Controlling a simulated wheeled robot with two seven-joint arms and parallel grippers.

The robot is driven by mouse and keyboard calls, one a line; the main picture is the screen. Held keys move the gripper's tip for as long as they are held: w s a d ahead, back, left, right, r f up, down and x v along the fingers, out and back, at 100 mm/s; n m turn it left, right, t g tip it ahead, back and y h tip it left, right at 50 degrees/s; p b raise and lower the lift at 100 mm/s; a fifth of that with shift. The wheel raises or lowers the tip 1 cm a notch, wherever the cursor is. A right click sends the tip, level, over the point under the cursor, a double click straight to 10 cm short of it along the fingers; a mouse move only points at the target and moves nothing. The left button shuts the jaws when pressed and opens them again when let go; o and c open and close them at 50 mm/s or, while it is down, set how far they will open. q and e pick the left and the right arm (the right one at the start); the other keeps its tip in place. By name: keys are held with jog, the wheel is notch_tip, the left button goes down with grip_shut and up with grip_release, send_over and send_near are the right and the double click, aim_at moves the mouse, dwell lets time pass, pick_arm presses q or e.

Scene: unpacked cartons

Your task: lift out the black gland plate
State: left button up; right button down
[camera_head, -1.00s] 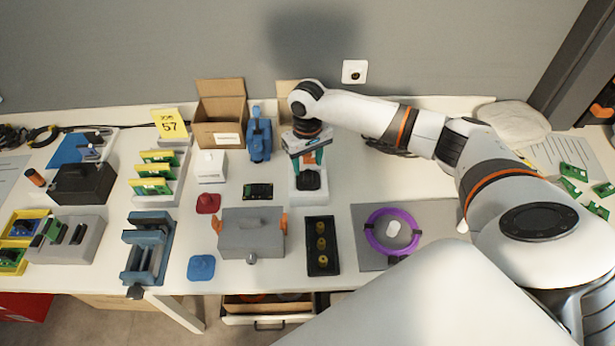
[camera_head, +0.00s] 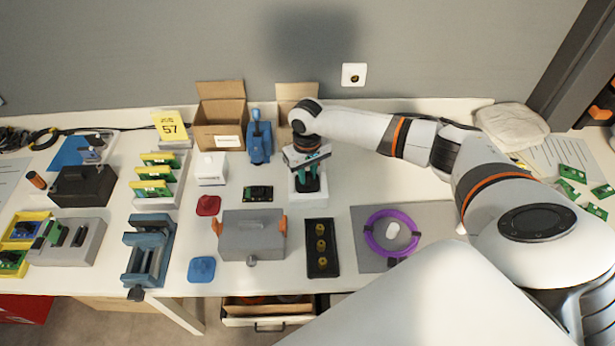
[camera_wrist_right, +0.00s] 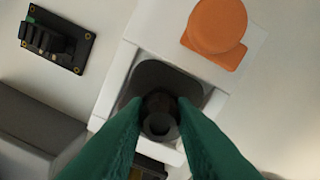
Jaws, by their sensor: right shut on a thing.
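The black gland plate (camera_wrist_right: 160,118) shows in the right wrist view as a dark round piece with a hole, between my fingertips. It is at the square opening of a white holder (camera_wrist_right: 217,103). In the head view the gland plate (camera_head: 309,184) is a small dark shape low between the teal fingers. My right gripper (camera_head: 309,176) is shut on it, pointing down over the white holder (camera_head: 309,198). The fingers hide its sides, and I cannot tell whether it is still seated. My left gripper is not in view.
An orange round-topped part (camera_wrist_right: 215,28) sits beside the opening. A small green-black board (camera_head: 258,193) and a grey box with orange handles (camera_head: 252,236) are left of the holder. A black tray with yellow pieces (camera_head: 321,262) is in front.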

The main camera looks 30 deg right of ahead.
aim_at(307, 173)
jog(key=shift+r, duration=0.1)
notch_tip(307, 173, up, 10)
jog(key=shift+b, duration=0.35)
